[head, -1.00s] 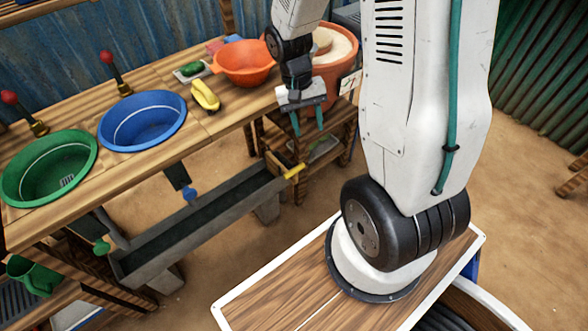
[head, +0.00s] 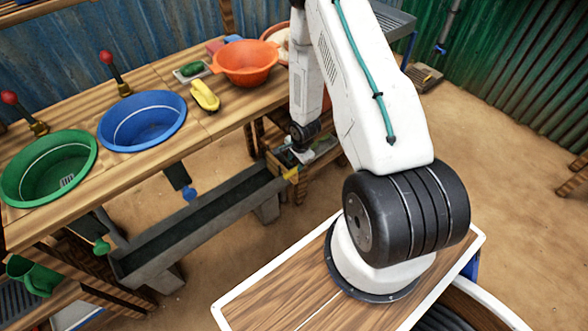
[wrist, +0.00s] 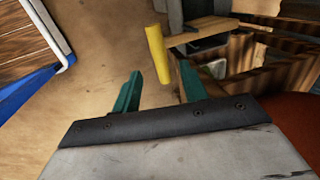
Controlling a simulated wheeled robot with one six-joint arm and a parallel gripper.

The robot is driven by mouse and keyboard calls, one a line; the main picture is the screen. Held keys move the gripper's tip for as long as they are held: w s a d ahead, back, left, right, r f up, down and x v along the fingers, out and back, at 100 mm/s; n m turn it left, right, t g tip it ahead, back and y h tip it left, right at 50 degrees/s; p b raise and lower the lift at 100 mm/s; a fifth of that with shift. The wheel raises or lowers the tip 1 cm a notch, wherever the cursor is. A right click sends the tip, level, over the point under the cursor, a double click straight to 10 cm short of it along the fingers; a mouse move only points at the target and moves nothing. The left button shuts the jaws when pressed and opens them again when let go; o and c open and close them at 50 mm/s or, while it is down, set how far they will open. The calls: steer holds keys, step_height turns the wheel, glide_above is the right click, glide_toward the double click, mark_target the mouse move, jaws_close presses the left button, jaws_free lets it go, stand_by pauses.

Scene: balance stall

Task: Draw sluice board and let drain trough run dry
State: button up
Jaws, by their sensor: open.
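The grey drain trough (head: 196,237) slopes along the front of the bench, its inside dark; I cannot tell the water level. The yellow handle (head: 291,175) of the sluice board sits at its right end; the board itself is hidden. In the wrist view the yellow handle (wrist: 157,55) lies just past and between the two green fingertips, with clear space on both sides. My gripper (wrist: 159,72) is open and empty. In the head view it is down by the trough's right end, its fingers mostly hidden by my arm.
A wooden crate stands beside the trough's end.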

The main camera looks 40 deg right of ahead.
mark_target(293, 170)
steer(key=f, duration=0.3)
steer(key=w+f, duration=0.1)
steer(key=f, duration=0.2)
steer(key=shift+w+f, duration=0.1)
steer(key=shift+f, duration=0.1)
